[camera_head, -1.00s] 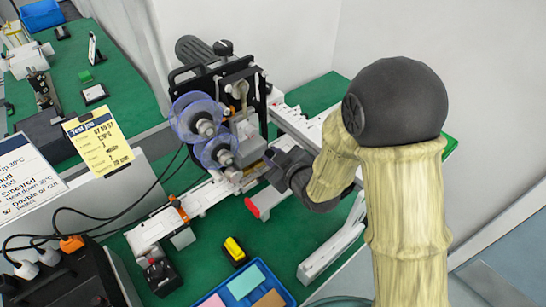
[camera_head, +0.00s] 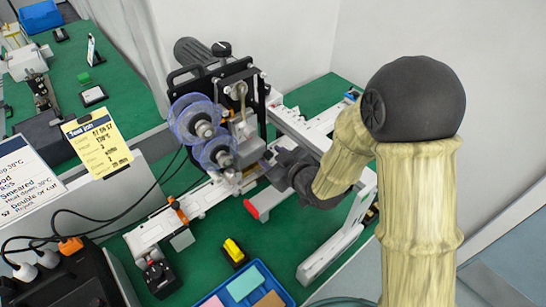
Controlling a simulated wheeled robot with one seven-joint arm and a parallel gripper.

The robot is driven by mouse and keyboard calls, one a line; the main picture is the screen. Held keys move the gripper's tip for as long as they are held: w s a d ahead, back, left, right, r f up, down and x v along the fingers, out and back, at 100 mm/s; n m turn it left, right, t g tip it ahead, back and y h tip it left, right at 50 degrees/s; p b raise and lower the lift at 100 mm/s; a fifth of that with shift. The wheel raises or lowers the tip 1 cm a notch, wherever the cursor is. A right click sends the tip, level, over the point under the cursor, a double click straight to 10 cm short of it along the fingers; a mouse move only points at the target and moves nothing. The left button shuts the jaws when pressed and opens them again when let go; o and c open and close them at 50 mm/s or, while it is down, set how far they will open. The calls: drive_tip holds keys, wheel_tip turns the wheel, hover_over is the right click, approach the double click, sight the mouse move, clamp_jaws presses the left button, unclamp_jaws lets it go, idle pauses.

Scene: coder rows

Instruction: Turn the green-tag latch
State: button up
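The coder machine (camera_head: 215,110) stands on the green bench in the middle of the head view, with two clear reels on its front. A small green spot (camera_head: 263,75) shows at the upper right edge of its black plate; whether it is the latch's tag I cannot tell. A pale lever-like part (camera_head: 242,91) stands on the plate. My gripper (camera_head: 268,164) is low at the right side of the machine, close to the rollers and below the green spot. Its fingers are small and dark against the machine. I cannot tell whether they are open or touch anything.
A white rail conveyor (camera_head: 205,196) runs under the machine. A red-ended bar (camera_head: 251,209) lies just below my gripper. A blue tray (camera_head: 245,287) and a yellow-black block (camera_head: 234,251) are in front. A yellow card (camera_head: 97,144) stands at left. Walls close the back and right.

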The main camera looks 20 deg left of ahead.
drive_tip(key=b+v, duration=0.1)
drive_tip(key=v, duration=0.6)
drive_tip(key=shift+d, duration=0.2)
drive_tip(key=shift+s+r, duration=0.1)
idle(0.4)
